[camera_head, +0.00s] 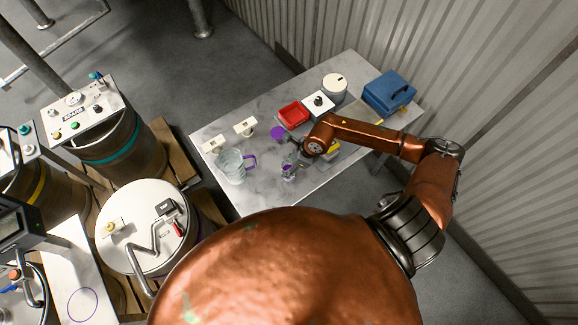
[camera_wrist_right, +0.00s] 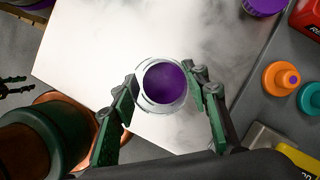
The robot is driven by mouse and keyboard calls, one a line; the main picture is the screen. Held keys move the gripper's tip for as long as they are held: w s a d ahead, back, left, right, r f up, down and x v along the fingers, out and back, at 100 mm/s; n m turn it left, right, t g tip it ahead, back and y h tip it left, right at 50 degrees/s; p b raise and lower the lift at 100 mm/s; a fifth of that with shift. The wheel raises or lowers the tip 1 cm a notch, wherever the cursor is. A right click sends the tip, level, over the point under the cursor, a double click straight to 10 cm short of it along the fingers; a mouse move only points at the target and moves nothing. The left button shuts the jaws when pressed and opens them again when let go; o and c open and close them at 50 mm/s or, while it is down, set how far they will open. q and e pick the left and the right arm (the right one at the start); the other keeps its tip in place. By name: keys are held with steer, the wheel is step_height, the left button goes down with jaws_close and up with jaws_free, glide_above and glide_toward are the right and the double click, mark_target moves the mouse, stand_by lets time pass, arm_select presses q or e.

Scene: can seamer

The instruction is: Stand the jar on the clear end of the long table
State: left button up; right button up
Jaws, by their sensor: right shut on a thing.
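My right gripper (camera_head: 287,165) is shut on a small clear jar (camera_head: 289,173) over the front part of the long pale marble-topped table (camera_head: 263,190). In the right wrist view my right gripper's two green fingers (camera_wrist_right: 168,104) are on either side of the jar (camera_wrist_right: 164,84), seen from above with a round purple face inside its clear rim. I cannot tell whether the jar's base touches the table. Bare marble (camera_wrist_right: 95,50) lies beyond the jar. My left gripper is not in view.
A clear pitcher (camera_head: 231,168) with a purple handle stands left of the jar. A purple piece (camera_head: 278,132), a red tray (camera_head: 293,115), a white dial box (camera_head: 318,104) and a blue box (camera_head: 388,92) stand farther back. Orange (camera_wrist_right: 281,78) and teal (camera_wrist_right: 311,98) discs lie right.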

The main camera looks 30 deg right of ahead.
steer(key=shift+f, duration=0.25)
steer(key=o, duration=1.4)
steer(key=shift+o, duration=0.2)
steer(key=v, duration=1.2)
steer(key=shift+b, duration=0.35)
